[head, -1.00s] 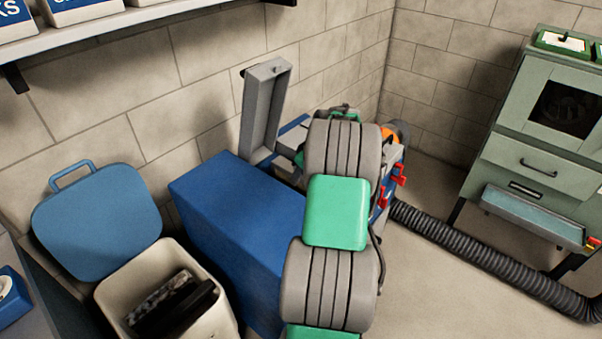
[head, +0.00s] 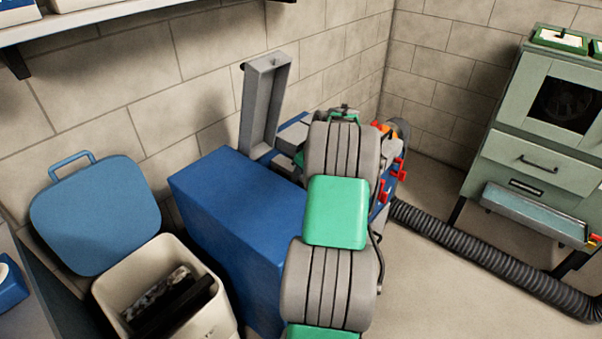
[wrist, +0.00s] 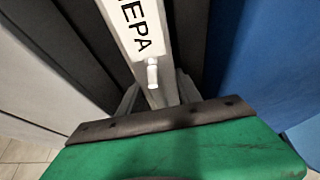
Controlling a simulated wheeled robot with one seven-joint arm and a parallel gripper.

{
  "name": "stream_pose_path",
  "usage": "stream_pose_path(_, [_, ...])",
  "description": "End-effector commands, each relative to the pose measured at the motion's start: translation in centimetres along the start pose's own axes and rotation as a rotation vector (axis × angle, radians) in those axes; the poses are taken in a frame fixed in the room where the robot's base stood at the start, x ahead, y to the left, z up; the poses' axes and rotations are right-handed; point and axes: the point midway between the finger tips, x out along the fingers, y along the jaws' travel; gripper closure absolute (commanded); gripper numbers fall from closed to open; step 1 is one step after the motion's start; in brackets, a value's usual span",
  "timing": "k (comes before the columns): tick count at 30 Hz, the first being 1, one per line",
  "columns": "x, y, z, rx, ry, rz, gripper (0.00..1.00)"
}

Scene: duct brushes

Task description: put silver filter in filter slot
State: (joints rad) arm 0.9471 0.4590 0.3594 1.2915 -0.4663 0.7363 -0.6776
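In the wrist view, a pale, narrow strip marked "HEPA" (wrist: 140,28), with a small white tab (wrist: 152,76), runs down toward my gripper (wrist: 158,98). Light grey finger parts flank its lower end; whether they press on it is hidden by my green housing and its dark edge. Dark panels stand on both sides of the strip. Whether it is the silver filter, I cannot tell. In the head view, a blue machine (head: 235,205) has a grey, tray-like cover (head: 264,105) standing upright at its back. My arm hides my gripper and the slot there.
A cream bin (head: 205,318) holding dark items stands at left, its blue lid (head: 95,215) leaning on the wall. A ribbed black hose (head: 470,248) runs along the floor toward a green cabinet (head: 520,190). The floor between has free room. A shelf (head: 120,28) is above left.

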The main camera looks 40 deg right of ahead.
Motion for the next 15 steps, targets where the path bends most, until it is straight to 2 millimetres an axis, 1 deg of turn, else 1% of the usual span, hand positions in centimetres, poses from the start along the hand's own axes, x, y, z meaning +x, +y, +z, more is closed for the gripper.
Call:
stream_pose_path(1, [2.52,-0.96,2.07,0.025,-0.032,-0.032,0.56])
stream_pose_path(9, [2.75,-1.30,1.80,0.020,-0.037,-0.033,0.34])
stream_pose_path(15, [2.94,-1.57,1.57,0.016,-0.040,-0.034,0.34])
